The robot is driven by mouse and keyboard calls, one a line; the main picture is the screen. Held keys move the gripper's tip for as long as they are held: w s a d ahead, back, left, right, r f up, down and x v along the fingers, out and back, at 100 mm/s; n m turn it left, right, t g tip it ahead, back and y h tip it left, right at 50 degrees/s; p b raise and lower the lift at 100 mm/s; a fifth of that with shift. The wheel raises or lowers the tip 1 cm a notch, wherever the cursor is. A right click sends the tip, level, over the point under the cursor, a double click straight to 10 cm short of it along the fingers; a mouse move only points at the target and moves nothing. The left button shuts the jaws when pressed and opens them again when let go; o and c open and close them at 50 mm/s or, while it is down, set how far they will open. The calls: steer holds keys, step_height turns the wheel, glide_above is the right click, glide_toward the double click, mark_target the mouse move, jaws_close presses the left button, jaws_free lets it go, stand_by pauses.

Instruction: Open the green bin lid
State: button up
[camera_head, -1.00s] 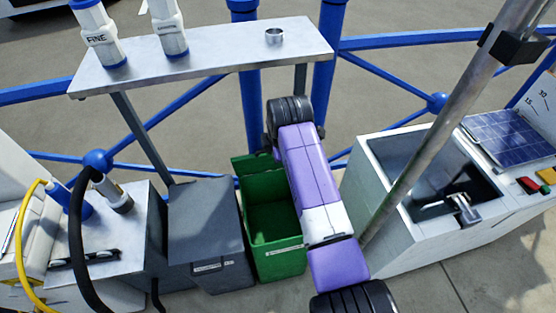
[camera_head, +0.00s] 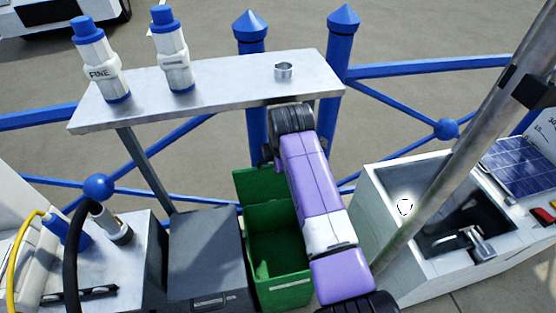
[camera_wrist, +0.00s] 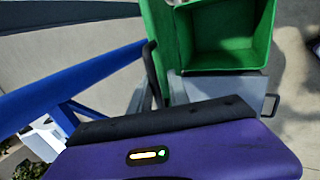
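The green bin (camera_head: 280,287) stands uncovered, with its empty inside showing. Its green lid (camera_head: 262,186) stands up along the bin's back side, swung clear of the opening. In the wrist view, the lid (camera_wrist: 163,45) is an upright green panel left of the open bin (camera_wrist: 222,48), with a thin black bar beside it. My purple arm reaches over the bin's right side in the head view and hides part of the bin and lid. My gripper is mostly hidden behind my wrist. Grey parts show near the lid in the wrist view, but I cannot tell finger opening or contact.
A dark grey lidded bin (camera_head: 205,262) stands left of the green bin. A metal shelf (camera_head: 215,88) with two white-and-blue bottles and a metal cup is behind. Blue railings (camera_head: 252,125) run behind. A sink unit (camera_head: 372,207) and slanted metal pole (camera_head: 440,175) are right.

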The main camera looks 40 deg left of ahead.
steer(key=shift+o, duration=0.4)
steer(key=shift+d+r, duration=0.1)
steer(key=v, duration=0.7)
steer(key=shift+r, duration=0.25)
steer(key=shift+s, duration=0.15)
